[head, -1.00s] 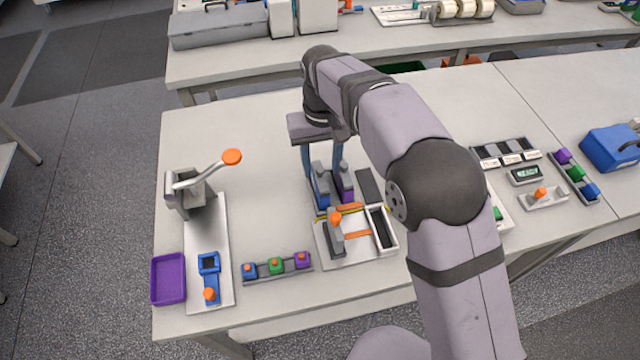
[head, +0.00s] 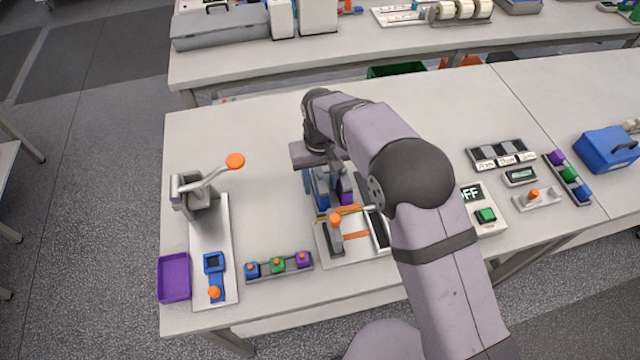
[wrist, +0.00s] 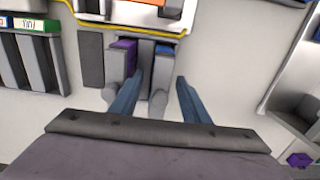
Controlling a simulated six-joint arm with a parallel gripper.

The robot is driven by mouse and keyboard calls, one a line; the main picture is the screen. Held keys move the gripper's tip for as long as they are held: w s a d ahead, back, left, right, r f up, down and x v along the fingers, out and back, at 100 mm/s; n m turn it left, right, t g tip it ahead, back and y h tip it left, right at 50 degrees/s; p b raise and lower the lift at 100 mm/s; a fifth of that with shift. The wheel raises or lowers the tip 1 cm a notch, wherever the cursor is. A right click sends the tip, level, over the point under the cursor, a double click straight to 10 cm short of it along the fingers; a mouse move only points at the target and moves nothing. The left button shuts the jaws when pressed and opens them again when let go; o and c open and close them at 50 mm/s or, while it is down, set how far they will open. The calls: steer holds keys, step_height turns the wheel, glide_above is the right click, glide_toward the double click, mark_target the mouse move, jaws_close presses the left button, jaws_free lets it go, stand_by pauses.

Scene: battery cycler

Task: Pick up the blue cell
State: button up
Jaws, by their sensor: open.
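The blue cell (head: 320,192) stands upright beside a purple cell (head: 347,197), behind the fixture in the middle of the table. In the wrist view the blue cell (wrist: 165,49) shows a grey body with a small blue part, to the right of the purple cell (wrist: 122,56). My gripper (head: 322,182) is low over the cells from above. In the wrist view its two blue fingers (wrist: 159,77) are apart, one on each side of the blue cell's grey body. The left finger lies between the two cells. Contact cannot be told.
In front stands a fixture with an orange-knobbed lever (head: 335,232) and a yellow strip. To the left are a lever press (head: 195,195), a purple tray (head: 174,278) and a row of small knobbed blocks (head: 278,267). A display reading OFF with a green button (head: 486,215) stands right.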

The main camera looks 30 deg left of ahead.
steer(key=shift+f, duration=0.25)
jaws_close()
steer(key=shift+r, duration=0.1)
steer(key=shift+r, duration=0.1)
